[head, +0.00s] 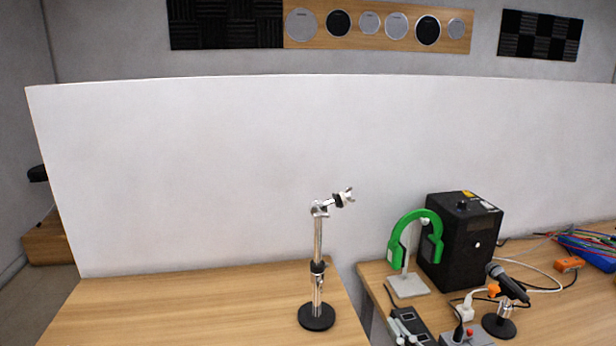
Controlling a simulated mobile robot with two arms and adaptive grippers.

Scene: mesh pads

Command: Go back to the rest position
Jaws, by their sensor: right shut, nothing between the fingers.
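My left gripper is not in view.
A metal stand (317,255) with a clamp is on the left table (200,305). Green headphones (436,240) on a stand, a black speaker box (468,250), a microphone (507,283) and cables crowd the right table. A white partition (200,170) stands behind.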

